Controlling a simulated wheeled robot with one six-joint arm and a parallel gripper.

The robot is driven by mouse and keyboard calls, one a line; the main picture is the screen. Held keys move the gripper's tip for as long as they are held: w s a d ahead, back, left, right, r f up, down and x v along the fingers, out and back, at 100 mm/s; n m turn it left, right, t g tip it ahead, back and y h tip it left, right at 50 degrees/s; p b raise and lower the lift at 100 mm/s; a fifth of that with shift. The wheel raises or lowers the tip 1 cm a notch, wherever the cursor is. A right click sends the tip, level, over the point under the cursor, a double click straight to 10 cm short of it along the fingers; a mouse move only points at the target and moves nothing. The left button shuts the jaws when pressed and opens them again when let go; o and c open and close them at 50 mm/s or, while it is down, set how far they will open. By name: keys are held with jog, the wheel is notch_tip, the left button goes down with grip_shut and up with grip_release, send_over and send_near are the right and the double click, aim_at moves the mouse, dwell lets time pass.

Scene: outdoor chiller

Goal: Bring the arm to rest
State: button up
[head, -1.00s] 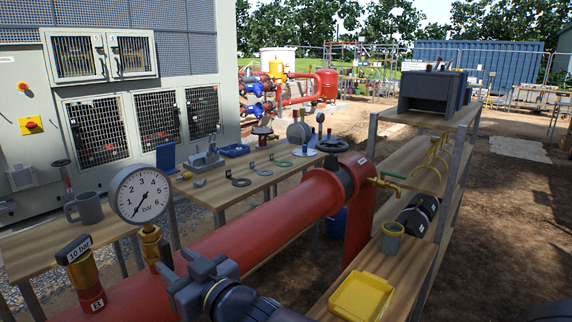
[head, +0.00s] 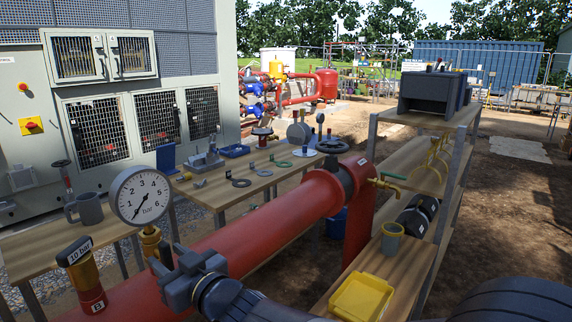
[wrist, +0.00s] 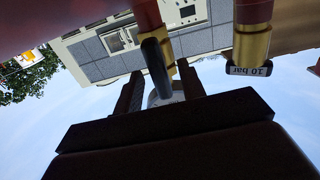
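My gripper (head: 172,272) is beside the red pipe (head: 245,232), just right of the brass stem (head: 150,240) under the round pressure gauge (head: 140,195). In the wrist view my gripper's two dark fingers (wrist: 160,90) stand apart, with part of the white gauge (wrist: 165,97) showing between them. A dark lever (wrist: 156,66) on the gauge stem appears in front of the fingers; I cannot tell whether they touch it. I see nothing held. My arm reaches in from the bottom of the head view.
A relief valve marked 10 bar (head: 85,278) stands left of the gauge. A wooden bench (head: 215,190) with a mug (head: 85,209) and small parts lies behind the pipe. A yellow tray (head: 362,298) and a cup (head: 391,240) sit on the right shelf. Open ground lies farther right.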

jog(key=shift+x, duration=0.8)
jog(key=shift+w+a+r+p, duration=0.15)
jog(key=shift+a+r+p, duration=0.05)
jog(key=shift+p, duration=0.4)
jog(key=shift+d+m+p, duration=0.15)
jog(key=shift+m+p, duration=0.55)
jog(key=shift+p, duration=0.2)
jog(key=m+p, duration=0.4)
jog(key=p, duration=0.4)
jog(key=shift+m, duration=0.4)
jog(key=shift+d+f, duration=0.2)
jog(key=b+v, duration=0.3)
jog(key=v, duration=0.7)
jog(key=shift+d, duration=0.2)
jog(key=shift+f, duration=0.1)
